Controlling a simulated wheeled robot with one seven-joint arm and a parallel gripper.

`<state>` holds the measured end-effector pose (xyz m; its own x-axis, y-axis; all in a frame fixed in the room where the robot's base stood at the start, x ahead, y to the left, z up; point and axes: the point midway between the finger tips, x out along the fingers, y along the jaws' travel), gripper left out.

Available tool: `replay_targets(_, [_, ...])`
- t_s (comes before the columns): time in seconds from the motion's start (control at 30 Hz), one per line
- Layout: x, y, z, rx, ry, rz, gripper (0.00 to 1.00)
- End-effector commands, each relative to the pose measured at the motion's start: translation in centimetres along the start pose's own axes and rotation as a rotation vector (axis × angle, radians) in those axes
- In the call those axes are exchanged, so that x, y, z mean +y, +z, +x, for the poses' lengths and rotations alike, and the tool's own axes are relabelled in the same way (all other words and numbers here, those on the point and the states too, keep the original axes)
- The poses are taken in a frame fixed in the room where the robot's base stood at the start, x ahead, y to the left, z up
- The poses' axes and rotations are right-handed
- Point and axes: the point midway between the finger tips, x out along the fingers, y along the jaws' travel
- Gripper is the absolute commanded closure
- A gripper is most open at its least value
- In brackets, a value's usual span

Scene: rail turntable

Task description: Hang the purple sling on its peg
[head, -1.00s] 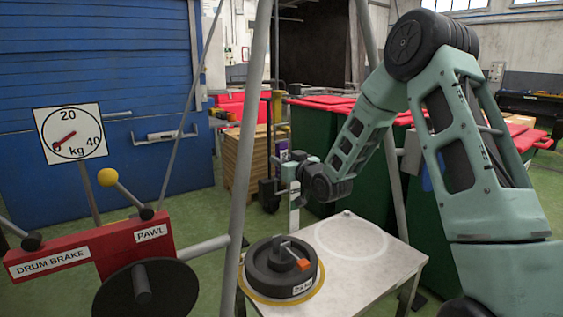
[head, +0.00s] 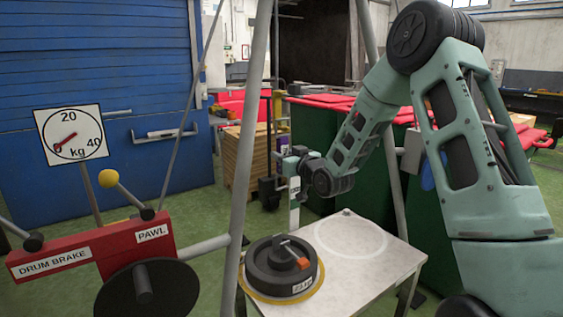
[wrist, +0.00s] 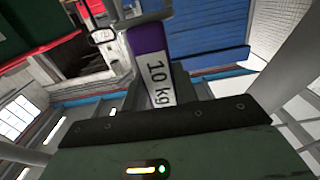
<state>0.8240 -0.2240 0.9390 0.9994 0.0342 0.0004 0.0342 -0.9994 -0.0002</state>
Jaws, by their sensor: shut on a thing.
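My gripper (head: 288,165) is shut on the purple sling (wrist: 146,38), which carries a white "10 kg" label. In the wrist view the sling sits between the dark fingers (wrist: 160,95), with the label facing the camera. Most of the sling is hidden there. I cannot make out its peg for certain in either view.
A dark round weight (head: 281,267) with an orange-handled part stands on the table (head: 385,262); a white circle marks free table top to its right. Grey frame poles (head: 246,150) rise beside the table. A red drum brake unit (head: 92,246) and dial (head: 71,134) are at left.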

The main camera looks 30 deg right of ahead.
Motion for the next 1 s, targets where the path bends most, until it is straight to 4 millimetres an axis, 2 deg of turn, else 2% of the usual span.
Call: replay_targets(1.0, [0.1,0.0,-4.9,0.0,0.001,-0.001,0.94])
